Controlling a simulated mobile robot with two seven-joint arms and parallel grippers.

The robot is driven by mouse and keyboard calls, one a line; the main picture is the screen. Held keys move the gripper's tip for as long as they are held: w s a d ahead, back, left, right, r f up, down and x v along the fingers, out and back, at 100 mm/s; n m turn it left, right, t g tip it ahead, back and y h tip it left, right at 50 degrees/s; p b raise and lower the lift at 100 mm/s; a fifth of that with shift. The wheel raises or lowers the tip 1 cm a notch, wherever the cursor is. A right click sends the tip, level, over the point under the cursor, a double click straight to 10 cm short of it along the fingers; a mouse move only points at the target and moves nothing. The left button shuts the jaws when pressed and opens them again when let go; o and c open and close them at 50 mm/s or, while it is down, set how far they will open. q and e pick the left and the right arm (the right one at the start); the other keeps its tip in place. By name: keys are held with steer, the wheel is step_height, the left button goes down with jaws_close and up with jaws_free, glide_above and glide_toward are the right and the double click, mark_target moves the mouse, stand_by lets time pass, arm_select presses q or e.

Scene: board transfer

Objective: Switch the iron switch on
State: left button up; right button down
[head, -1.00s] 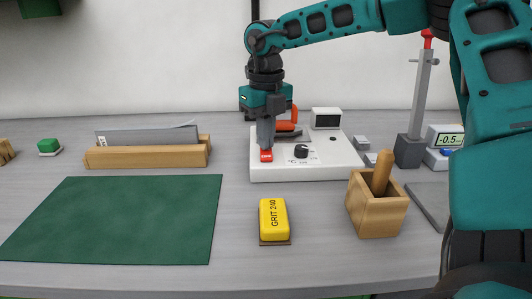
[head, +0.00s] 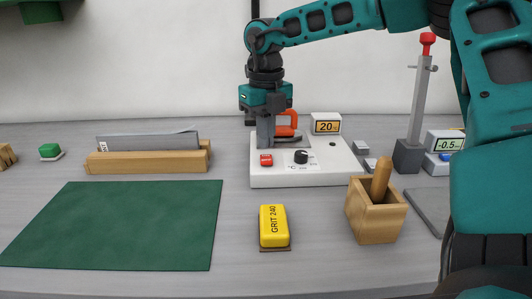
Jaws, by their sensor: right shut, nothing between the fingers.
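The white iron station (head: 300,180) stands at the middle of the table. On its front left is a red switch (head: 266,160), with a dark knob (head: 301,157) to its right. A small display (head: 326,124) at the station's back is lit orange and reads 20. An orange-handled iron (head: 287,123) stands at the back of the station, partly hidden by my gripper. My right gripper (head: 266,147) is shut and empty, pointing down just behind and above the red switch. I cannot tell whether it touches the station. My left gripper does not show.
A green mat (head: 115,225) lies at front left, with a wooden holder (head: 147,160) behind it. A yellow GRIT 240 block (head: 273,226) lies in front of the station. A wooden box (head: 376,219) and a grey post stand (head: 419,100) are at right.

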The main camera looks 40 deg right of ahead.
mark_target(266, 156)
steer(key=shift+r+p, duration=1.35)
steer(key=shift+r, duration=1)
steer(key=shift+f, duration=0.1)
